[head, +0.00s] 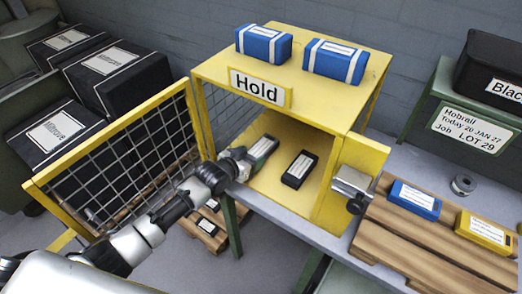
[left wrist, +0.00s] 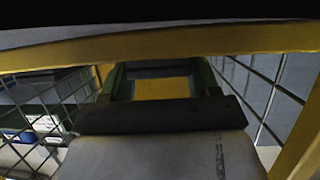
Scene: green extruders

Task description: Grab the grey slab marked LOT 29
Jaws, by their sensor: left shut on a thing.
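A grey slab (head: 264,146) with a pale label is inside the yellow cabinet marked Hold, at the left of its opening. The writing on its label is too small to read. My left gripper (head: 246,157) reaches in past the open mesh door and is shut on the near end of this slab. Part of the slab is hidden by the gripper. A black slab (head: 299,169) with a white label lies to its right on the cabinet floor, apart from it. In the left wrist view the held slab cannot be made out clearly. My right gripper is not in view.
The yellow cabinet (head: 361,151) has a mesh door (head: 118,160) swung open to the left, close to my left arm. Two blue packs (head: 263,45) lie on its top. A latch block (head: 352,184) sits on its right post. A wooden pallet (head: 425,247) holds blue and yellow packs.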

